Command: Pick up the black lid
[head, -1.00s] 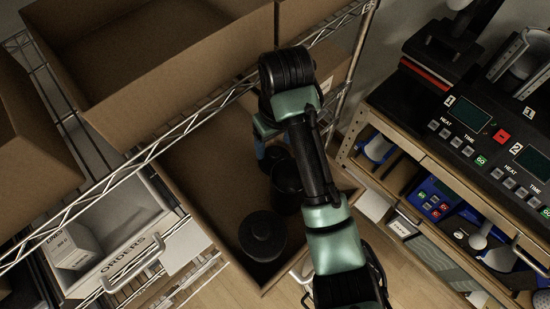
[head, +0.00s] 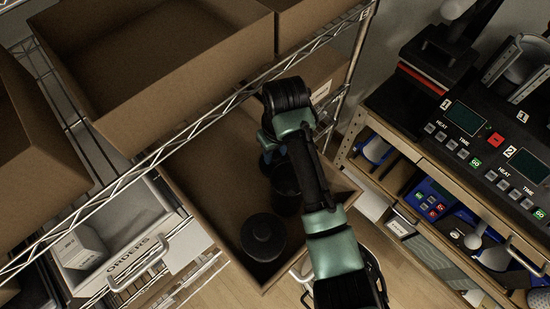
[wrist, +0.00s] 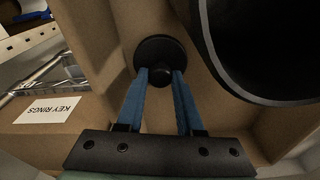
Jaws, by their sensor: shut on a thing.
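The black lid (wrist: 158,50) is a round dark disc with a knob (wrist: 160,76). In the wrist view it lies between the tips of my gripper's blue fingers (wrist: 160,78), which are shut on the knob. In the head view my gripper (head: 267,145) is in the cardboard bin, largely hidden by my own arm, and only a dark edge of the lid (head: 267,163) shows below the fingers. I cannot tell whether the lid touches the bin floor.
A dark container (head: 286,188) stands close by; a wide dark opening with a grey rim (wrist: 207,45) fills the wrist view's upper right. Another black lidded container (head: 263,237) stands nearer the front. The cardboard bin's walls (head: 190,212) and a wire shelf edge (head: 185,138) are close.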

